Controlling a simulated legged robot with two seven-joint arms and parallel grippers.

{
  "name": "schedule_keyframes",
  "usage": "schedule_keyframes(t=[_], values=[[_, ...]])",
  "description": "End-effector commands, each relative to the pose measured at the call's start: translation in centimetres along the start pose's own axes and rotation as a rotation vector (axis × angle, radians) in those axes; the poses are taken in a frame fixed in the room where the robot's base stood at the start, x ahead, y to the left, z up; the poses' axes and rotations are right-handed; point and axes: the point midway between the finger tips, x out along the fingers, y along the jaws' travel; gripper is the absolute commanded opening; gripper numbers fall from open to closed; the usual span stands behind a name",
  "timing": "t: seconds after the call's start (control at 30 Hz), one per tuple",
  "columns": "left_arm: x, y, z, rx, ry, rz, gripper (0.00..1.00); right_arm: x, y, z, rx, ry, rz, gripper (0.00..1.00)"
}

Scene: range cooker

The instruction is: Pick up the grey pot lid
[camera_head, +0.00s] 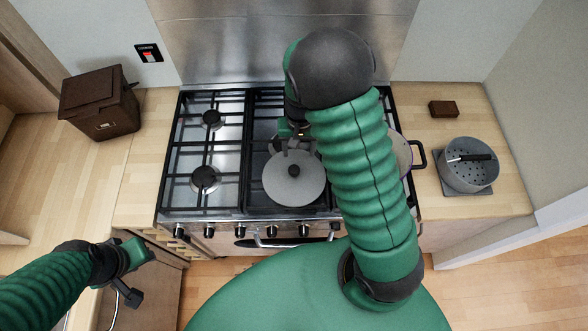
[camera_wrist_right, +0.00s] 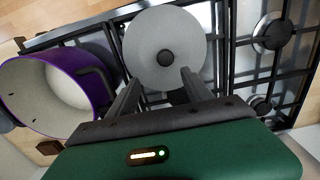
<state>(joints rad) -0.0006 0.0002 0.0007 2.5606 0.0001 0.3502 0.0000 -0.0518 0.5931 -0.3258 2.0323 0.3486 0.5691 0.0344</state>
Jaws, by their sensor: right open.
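The grey pot lid (camera_head: 290,192) is a flat round disc with a dark knob in its middle. It lies on the cooker's front middle area, and also shows in the right wrist view (camera_wrist_right: 150,38). My right gripper (camera_head: 294,148) reaches down from behind the lid. In the wrist view its open fingers (camera_wrist_right: 160,79) point towards the dark knob (camera_wrist_right: 166,58), with the tips just short of it and nothing between them. My left gripper (camera_head: 132,265) is at the lower left, away from the lid; its jaw state is unclear.
A purple pot (camera_wrist_right: 58,95) with a pale inside stands on the right burners, mostly behind my arm in the head view. A grey perforated pot (camera_head: 462,178) stands on the right counter near a small brown block (camera_head: 443,109). A brown box (camera_head: 98,100) stands on the left counter.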

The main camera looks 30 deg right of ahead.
Motion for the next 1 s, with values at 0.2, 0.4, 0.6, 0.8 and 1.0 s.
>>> schedule_keyframes(t=[0.2,0.4,0.6,0.8,1.0], values=[[-1.0,0.0,-0.2,-0.001,0.001,0.000,0.30,5.0,-0.8,0.3,-0.004,-0.001,0.007,0.58],[-1.8,0.0,-0.4,-0.001,0.001,0.000,0.30,6.9,-1.0,0.2,-0.004,0.000,0.007,0.58],[-3.6,-0.1,-0.9,-0.001,0.002,0.000,0.30,10.2,-0.9,0.0,-0.003,-0.001,0.006,0.58],[-3.6,0.0,-0.9,-0.001,0.001,0.000,0.30,11.6,-0.9,-0.1,-0.005,0.003,0.003,0.58],[-3.6,0.0,-0.9,-0.001,0.001,0.000,0.30,11.6,-1.1,-0.1,-0.006,0.003,0.004,0.47]])
